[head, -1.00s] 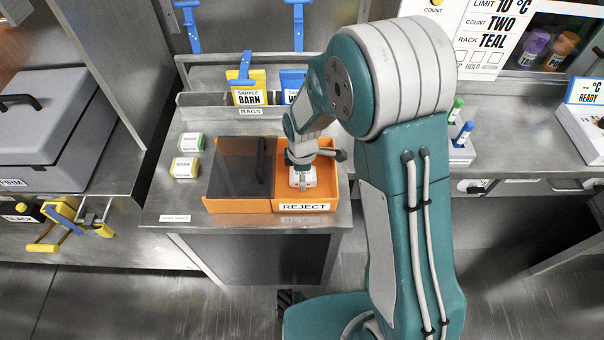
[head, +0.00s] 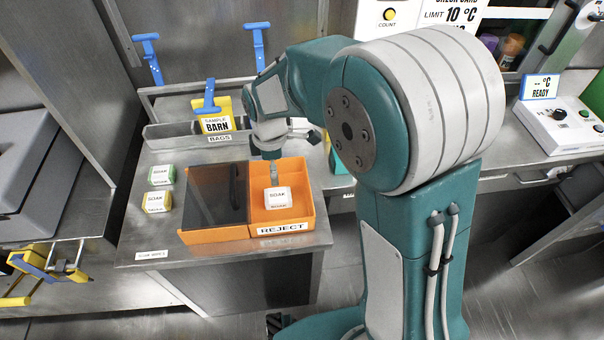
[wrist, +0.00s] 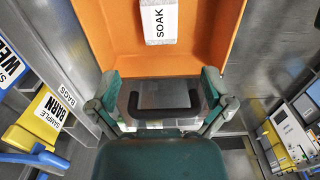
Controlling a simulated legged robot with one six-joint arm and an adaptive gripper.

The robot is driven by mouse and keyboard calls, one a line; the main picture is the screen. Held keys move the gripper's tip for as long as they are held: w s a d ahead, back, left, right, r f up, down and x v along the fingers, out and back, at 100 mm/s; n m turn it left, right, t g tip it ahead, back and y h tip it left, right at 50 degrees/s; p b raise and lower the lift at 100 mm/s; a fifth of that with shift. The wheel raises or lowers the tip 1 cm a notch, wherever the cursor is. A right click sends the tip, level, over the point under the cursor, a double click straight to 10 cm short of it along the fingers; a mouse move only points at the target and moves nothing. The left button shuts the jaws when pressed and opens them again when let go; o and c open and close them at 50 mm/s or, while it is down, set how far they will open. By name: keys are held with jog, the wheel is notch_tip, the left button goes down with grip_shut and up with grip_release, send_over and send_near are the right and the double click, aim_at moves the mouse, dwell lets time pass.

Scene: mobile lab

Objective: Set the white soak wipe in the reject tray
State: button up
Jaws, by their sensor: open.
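The white soak wipe (head: 278,198) is a small white block labelled SOAK. It lies inside the open right compartment of the orange reject tray (head: 309,212). The wipe also shows near the top of the wrist view (wrist: 160,20), on the orange tray floor (wrist: 215,32). My gripper (head: 273,178) is just behind and above the wipe in the head view, apparently clear of it. In the wrist view my gripper (wrist: 160,82) has its fingers spread with nothing held between them. The wipe lies beyond the fingertips.
A dark lid (head: 216,192) with a black handle covers the tray's left part. A green soak box (head: 161,174) and a yellow one (head: 157,202) stand left of the tray. A bags rack (head: 165,140) with a yellow BARN sample bag (head: 216,124) is behind.

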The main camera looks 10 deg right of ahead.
jog(key=s+d+r+m+t, duration=0.3)
jog(key=s+d+r+m, duration=0.5)
jog(key=r, duration=0.3)
jog(key=s+d+r+m+t, duration=0.1)
jog(key=s+d+r+m, duration=0.1)
jog(key=s+m, duration=0.2)
jog(key=s+d+r+m+t, duration=0.1)
jog(key=s+d+r+m, duration=0.1)
jog(key=s+m, duration=0.3)
jog(key=shift+s+d+r+m+t, duration=0.3)
jog(key=shift+s+d, duration=0.35)
jog(key=shift+s, duration=0.45)
